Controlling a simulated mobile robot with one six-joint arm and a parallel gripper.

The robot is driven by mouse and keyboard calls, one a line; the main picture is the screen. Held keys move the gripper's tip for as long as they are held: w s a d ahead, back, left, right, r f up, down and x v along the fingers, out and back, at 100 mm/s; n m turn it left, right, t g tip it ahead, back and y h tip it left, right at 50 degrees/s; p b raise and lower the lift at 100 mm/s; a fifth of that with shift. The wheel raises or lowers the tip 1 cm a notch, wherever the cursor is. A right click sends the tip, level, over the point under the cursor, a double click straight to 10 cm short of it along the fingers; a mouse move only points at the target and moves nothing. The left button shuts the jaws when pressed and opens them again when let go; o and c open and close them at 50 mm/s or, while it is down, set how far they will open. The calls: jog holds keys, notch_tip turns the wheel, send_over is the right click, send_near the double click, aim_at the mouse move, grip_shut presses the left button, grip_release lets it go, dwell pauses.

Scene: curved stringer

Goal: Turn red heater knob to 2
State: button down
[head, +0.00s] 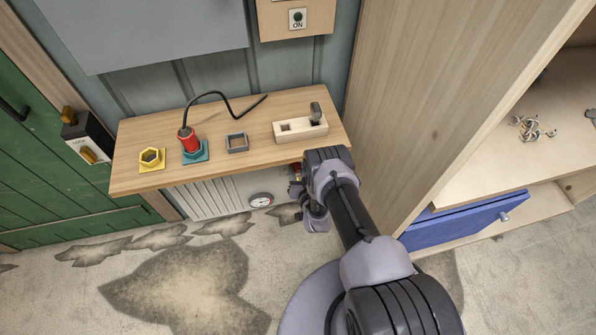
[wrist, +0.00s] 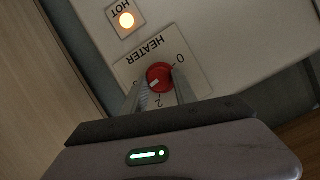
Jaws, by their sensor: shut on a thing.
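The red heater knob (wrist: 159,77) sits on a white plate marked HEATER, upside down in the wrist view. My gripper (wrist: 160,90) is shut on the knob, one finger on each side. The knob's white mark points to the lower left. A 0 shows at the knob's upper right and a 2 below it, between the fingers; other marks are hidden or unclear. In the head view my gripper (head: 297,183) is at the heater (head: 213,197) under the shelf, and my wrist mostly hides the knob.
A HOT lamp (wrist: 127,20) glows orange near the knob. The wooden shelf (head: 215,152) above the heater holds a yellow hex socket, a red plug, a grey square frame and a wooden block. A gauge (head: 261,200) is left of my gripper. A wooden cabinet side (head: 420,90) rises at right, beside a blue drawer (head: 460,223).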

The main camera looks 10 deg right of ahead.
jog(key=n+h, duration=0.2)
jog(key=n, duration=0.1)
jog(key=shift+a, duration=0.2)
jog(key=shift+a+f+n+h, duration=0.15)
jog(key=shift+n+h, duration=0.85)
jog(key=shift+n, duration=0.8)
jog(key=c, duration=1)
grip_release()
jog(key=p+v, duration=0.7)
jog(key=v, duration=1)
jog(key=shift+s+f, duration=0.2)
jog(key=shift+s, duration=0.15)
